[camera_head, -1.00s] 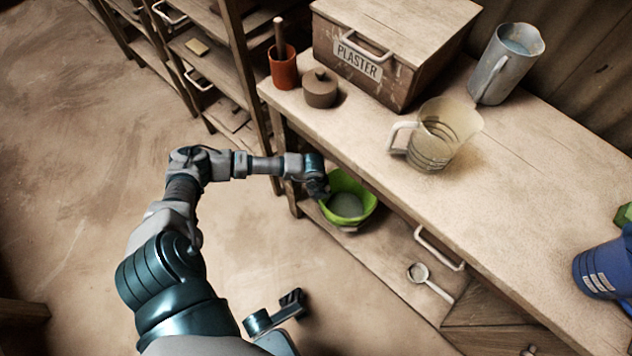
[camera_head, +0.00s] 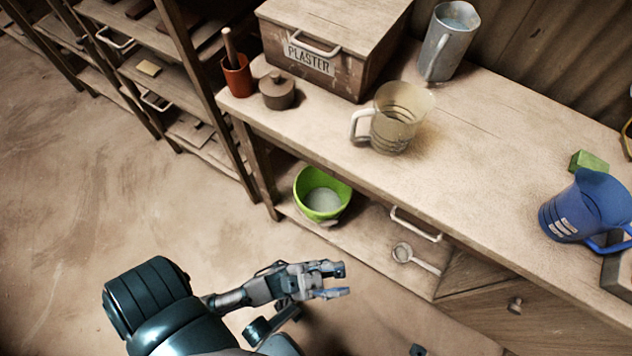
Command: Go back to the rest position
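My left gripper (camera_head: 340,281) is in the lower middle of the head view, over the floor in front of the bench. Its fingers are apart and nothing shows between them. The green bowl (camera_head: 305,188), with pale grey contents, sits on the low shelf under the bench top, apart from the gripper. My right gripper cannot be made out for certain; only a small dark part shows at the bottom edge.
The bench top (camera_head: 470,150) holds a plaster box (camera_head: 365,60), a clear measuring jug (camera_head: 395,120), a metal jug (camera_head: 450,42) and a blue jug (camera_head: 578,212). A scoop (camera_head: 404,252) lies on the low shelf. Shelving (camera_head: 195,80) stands at the left. The floor (camera_head: 100,190) is clear.

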